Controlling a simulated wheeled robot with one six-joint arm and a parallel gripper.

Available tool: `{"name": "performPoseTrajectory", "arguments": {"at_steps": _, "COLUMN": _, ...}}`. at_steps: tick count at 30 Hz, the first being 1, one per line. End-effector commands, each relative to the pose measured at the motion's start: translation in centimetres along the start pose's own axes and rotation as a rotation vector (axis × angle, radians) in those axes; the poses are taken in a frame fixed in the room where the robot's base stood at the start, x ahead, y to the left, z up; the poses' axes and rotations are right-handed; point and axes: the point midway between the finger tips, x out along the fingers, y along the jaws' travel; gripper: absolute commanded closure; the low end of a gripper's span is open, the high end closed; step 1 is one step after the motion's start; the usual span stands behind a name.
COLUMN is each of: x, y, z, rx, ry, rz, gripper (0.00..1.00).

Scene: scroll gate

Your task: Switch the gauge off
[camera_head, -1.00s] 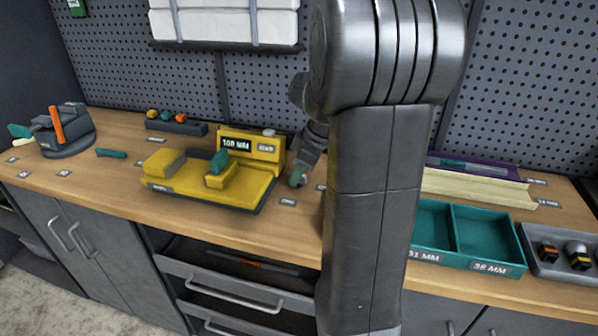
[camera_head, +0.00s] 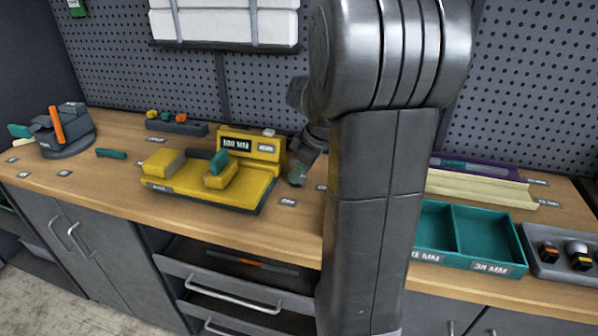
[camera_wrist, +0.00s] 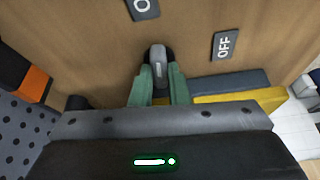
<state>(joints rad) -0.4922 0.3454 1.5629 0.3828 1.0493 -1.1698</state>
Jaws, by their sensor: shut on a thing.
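The gauge (camera_head: 222,182) is a yellow block on the workbench with a lit display (camera_head: 237,144) that appears to read 100 MM. My gripper (camera_head: 297,178) is low over the bench just right of it. In the wrist view my gripper (camera_wrist: 161,84), with green fingers, is shut on a small dark grey lever (camera_wrist: 158,56). An OFF label (camera_wrist: 225,44) lies to the right of the lever in that view. A second label (camera_wrist: 143,8), cut off by the top edge with an O showing, lies above the lever.
My arm hides part of the bench right of the gauge. A teal two-part tray (camera_head: 484,233) and a grey tray (camera_head: 545,266) with small parts stand at the right. A grey stand with an orange handle (camera_head: 57,124) is at the far left. A drawer (camera_head: 235,285) below is partly open.

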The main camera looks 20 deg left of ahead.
Motion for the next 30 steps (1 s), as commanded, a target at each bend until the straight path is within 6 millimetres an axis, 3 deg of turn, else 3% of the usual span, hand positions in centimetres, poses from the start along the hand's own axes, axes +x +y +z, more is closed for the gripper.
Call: {"name": "performPoseTrajectory", "arguments": {"at_steps": 30, "x": 0.17, "y": -0.56, "z": -0.31, "rx": 0.855, "ry": 0.001, "rz": 0.358, "gripper": 1.0}}
